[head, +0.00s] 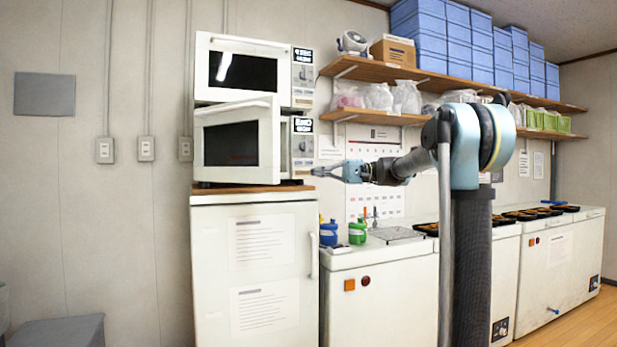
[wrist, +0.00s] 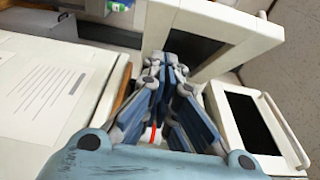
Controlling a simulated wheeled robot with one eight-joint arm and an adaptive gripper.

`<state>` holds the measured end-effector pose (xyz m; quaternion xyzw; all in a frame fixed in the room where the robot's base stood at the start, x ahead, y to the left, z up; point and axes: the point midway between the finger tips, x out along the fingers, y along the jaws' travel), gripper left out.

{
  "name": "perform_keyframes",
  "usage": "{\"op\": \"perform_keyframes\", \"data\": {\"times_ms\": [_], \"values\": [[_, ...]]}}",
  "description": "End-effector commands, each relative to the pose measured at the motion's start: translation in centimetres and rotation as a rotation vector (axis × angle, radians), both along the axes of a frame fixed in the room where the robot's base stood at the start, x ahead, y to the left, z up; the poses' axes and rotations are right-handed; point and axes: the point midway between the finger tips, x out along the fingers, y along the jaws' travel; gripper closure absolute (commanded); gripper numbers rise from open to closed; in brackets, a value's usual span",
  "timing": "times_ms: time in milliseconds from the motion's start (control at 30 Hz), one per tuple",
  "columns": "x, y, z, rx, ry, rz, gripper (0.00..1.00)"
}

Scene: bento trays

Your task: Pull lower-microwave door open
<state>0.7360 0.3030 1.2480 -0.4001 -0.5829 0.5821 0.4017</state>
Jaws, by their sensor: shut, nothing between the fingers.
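The lower microwave (head: 301,150) sits on a white cabinet. Its white door (head: 237,112), with a dark window, stands partly open and angled out, with a gap between its right edge and the control panel. My gripper (head: 316,172) is just right of the control panel, at about the height of the door's lower half, pointing left. Its fingers are together and hold nothing. In the wrist view my gripper (wrist: 172,66) is in front of a white panel with a dark window (wrist: 210,22). I cannot tell whether the fingers touch it.
The upper microwave (head: 243,42) is shut and stands directly above. The white cabinet (head: 212,265) is below. Small bottles (head: 357,232) stand on the lower counter at right. A shelf (head: 372,118) with bags hangs above my arm.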

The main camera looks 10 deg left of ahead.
Motion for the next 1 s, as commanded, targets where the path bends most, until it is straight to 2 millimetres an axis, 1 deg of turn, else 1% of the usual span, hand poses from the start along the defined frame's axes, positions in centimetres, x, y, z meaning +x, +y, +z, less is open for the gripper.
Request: {"op": "perform_keyframes", "data": {"times_ms": [400, 533, 600, 733, 833, 1000], "values": [[-2.7, 6.7, 0.0, -0.001, 0.001, 0.003, 1.00], [-3.6, 8.6, 0.0, -0.002, 0.000, 0.003, 1.00], [-4.6, 8.8, 0.0, -0.002, -0.001, 0.000, 1.00], [-5.9, 9.4, 0.0, -0.002, -0.001, 0.001, 1.00], [-6.5, 9.7, 0.0, -0.002, -0.001, -0.001, 1.00], [-6.8, 9.9, 0.0, -0.002, -0.001, -0.001, 1.00]]}}
